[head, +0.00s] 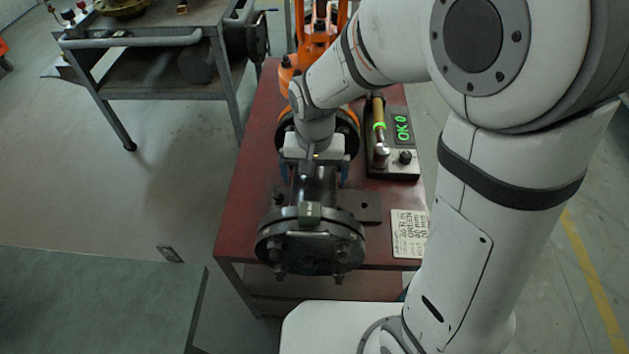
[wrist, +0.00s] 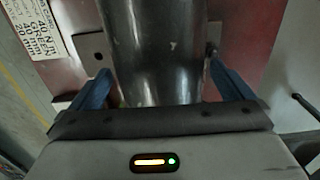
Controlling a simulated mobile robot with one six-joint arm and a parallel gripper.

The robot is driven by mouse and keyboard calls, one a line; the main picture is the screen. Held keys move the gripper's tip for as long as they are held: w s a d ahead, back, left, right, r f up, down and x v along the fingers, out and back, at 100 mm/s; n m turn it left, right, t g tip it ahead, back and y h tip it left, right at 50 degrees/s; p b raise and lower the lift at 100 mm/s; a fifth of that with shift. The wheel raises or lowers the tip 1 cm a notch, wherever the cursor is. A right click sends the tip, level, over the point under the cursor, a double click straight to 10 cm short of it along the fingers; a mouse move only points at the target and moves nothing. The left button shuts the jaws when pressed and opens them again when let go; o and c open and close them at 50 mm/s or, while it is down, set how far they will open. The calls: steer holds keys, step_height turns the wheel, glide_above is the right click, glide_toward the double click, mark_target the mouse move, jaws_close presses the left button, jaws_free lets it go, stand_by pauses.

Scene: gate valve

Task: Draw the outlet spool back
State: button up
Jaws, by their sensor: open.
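The outlet spool (head: 318,183) is a dark pipe on the red bench, with a round bolted flange (head: 310,247) at its near end. My gripper (head: 316,172) is over the spool, further back than the near flange. In the wrist view the spool's dark pipe (wrist: 155,50) runs between my two blue fingers (wrist: 162,88), one on each side. The gripper is open, with a visible gap at least on the right side. The far end of the spool is hidden behind my gripper and arm.
A red bench (head: 250,190) carries the spool, a device with a green "OK 0" display (head: 403,127) and a text plate (head: 408,234). An orange stand (head: 318,35) rises behind. A grey cart (head: 150,75) stands back left, a green-grey table (head: 90,300) front left.

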steer(key=shift+f, duration=1.4)
steer(key=shift+c, duration=0.6)
steer(key=c, duration=1)
steer(key=shift+s, duration=0.5)
steer(key=o, duration=1.1)
